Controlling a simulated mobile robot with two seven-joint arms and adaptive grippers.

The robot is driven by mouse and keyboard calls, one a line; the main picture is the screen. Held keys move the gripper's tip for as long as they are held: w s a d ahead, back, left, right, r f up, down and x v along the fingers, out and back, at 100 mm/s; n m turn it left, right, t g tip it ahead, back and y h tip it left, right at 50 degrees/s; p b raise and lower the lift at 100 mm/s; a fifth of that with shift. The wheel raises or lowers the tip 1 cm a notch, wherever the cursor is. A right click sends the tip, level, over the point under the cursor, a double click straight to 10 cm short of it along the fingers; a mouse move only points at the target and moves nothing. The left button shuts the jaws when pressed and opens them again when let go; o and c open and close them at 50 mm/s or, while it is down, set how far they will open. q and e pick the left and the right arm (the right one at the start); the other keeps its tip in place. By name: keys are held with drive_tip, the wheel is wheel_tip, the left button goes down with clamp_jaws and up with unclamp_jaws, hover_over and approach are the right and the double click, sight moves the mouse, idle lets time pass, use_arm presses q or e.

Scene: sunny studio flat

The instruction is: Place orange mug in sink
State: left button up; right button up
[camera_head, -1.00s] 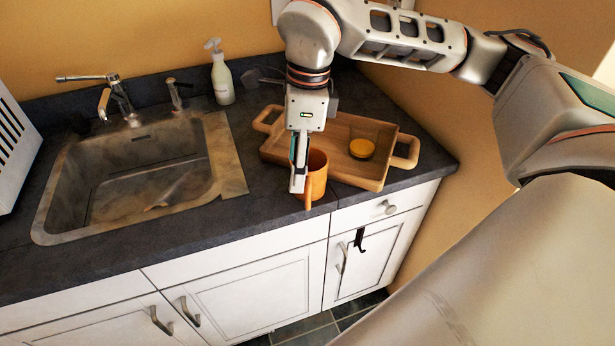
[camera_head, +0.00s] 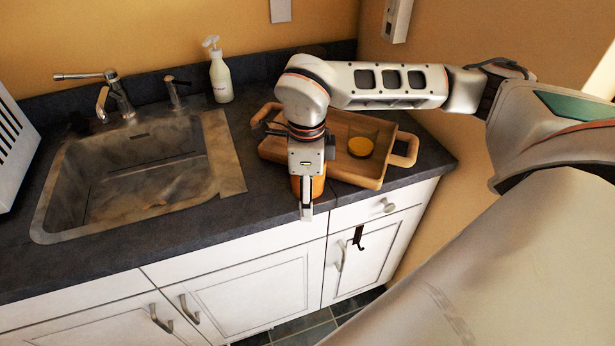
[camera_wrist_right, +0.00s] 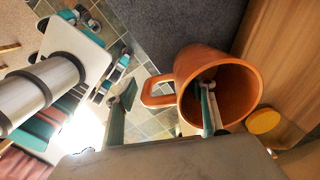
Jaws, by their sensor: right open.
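The orange mug (camera_head: 319,187) stands on the dark counter in front of the wooden tray, mostly hidden behind my right gripper in the head view. My right gripper (camera_head: 306,209) points down at the mug and is open. In the right wrist view, one finger reaches inside the mug (camera_wrist_right: 238,88) and the other is outside, beyond the handle, with the handle lying between the fingers of the gripper (camera_wrist_right: 165,94). The sink (camera_head: 229,160) is left of the mug and looks empty, with a stained basin. My left gripper is not in view.
The wooden tray (camera_head: 374,183) holds a round yellow-orange item (camera_head: 361,147). A faucet (camera_head: 119,98) and a white soap bottle (camera_head: 221,80) stand behind the sink. A slatted white object (camera_head: 14,145) is at the far left. Counter between sink and mug is clear.

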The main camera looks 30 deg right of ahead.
clamp_jaws()
drive_tip(key=shift+r, duration=0.1)
wheel_tip(320, 180, up, 20)
idle(0.7)
